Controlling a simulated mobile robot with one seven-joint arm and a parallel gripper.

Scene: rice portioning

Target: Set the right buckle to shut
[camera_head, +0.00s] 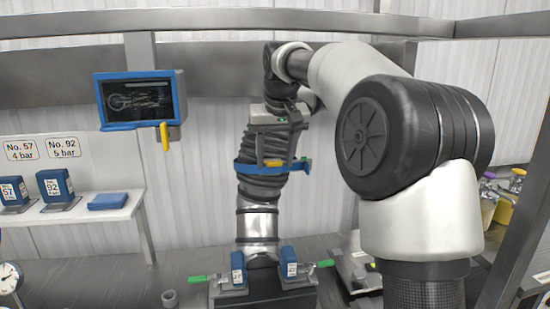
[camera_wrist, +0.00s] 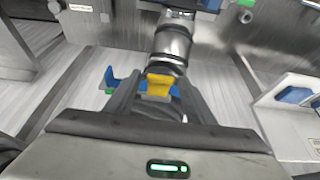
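The right buckle (camera_head: 291,268) is a blue labelled block with a green handle (camera_head: 325,263) pointing outward to the right, at the base of the dark hose. A matching left buckle (camera_head: 238,269) has its green handle (camera_head: 197,279) pointing left. Whether either is shut is unclear. My gripper (camera_head: 274,157) is well above both buckles, in front of the blue band (camera_head: 247,169) on the hose. It looks open, with its fingers either side of a yellow tab, which shows in the wrist view (camera_wrist: 160,84). Contact with the tab is unclear.
A shiny metal pipe (camera_head: 258,224) stands between the buckles. A blue-framed screen (camera_head: 138,101) with a yellow handle hangs at left. A shelf (camera_head: 100,214) holds blue labelled blocks. A dial (camera_head: 9,278) and a small grey cup (camera_head: 169,298) are at lower left.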

